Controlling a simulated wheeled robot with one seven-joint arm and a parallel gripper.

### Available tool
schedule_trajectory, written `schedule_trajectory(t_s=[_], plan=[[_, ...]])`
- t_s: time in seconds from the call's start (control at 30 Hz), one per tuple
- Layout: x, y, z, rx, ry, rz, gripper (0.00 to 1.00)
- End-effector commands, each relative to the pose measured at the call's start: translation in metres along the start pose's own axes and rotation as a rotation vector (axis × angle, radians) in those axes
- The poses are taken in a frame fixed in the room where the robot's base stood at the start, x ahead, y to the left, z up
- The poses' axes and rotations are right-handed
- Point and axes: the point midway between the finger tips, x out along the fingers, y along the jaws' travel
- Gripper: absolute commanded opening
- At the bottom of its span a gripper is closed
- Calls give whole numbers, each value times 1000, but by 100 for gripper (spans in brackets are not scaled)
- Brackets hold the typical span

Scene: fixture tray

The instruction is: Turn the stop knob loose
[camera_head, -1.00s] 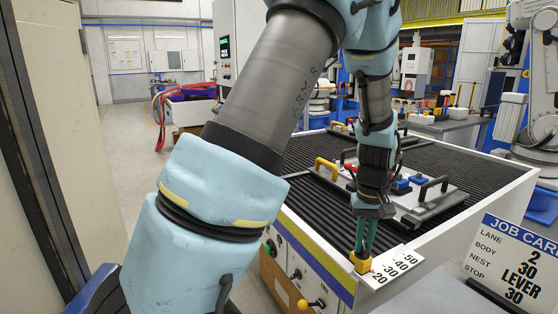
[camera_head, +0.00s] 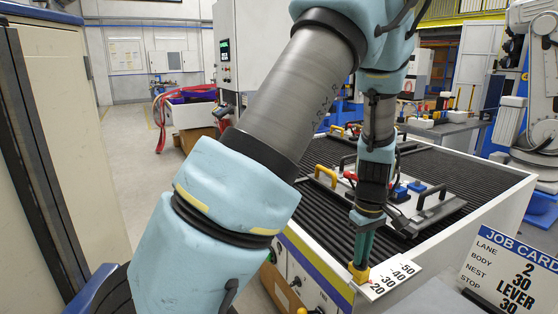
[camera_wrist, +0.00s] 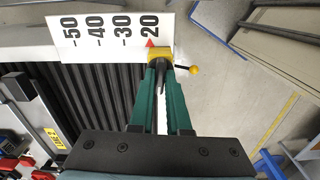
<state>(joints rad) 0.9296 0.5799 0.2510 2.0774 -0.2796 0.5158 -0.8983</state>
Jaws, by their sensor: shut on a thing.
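The yellow stop (camera_head: 358,275) sits at the tray's near corner, beside the white scale plate (camera_head: 393,277) marked 20 to 50. In the wrist view the stop (camera_wrist: 158,52) has a red pointer at the 20 mark. My gripper (camera_head: 361,261) points down onto the stop. Its green fingers (camera_wrist: 161,72) are closed on the stop knob, a small dark piece mostly hidden between the tips. Whether the knob is tight or loose cannot be told. The job card (camera_head: 511,272) reads lane 2, body 30, nest lever, stop 30.
The ribbed black tray bed (camera_head: 462,165) carries a fixture plate with black handles (camera_head: 433,192) and a yellow handle (camera_head: 326,175). A yellow-ball lever (camera_wrist: 194,70) sticks out just right of the stop in the wrist view. Open floor lies left of the tray.

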Motion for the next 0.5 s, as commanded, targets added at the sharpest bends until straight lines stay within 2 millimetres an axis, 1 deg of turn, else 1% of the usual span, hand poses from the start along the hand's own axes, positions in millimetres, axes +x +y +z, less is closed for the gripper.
schedule_trajectory(t_s=[0.37,0.5], plan=[[0,0,0,-16,0,1,0],[-2,0,0,-64,0,-1,0]])
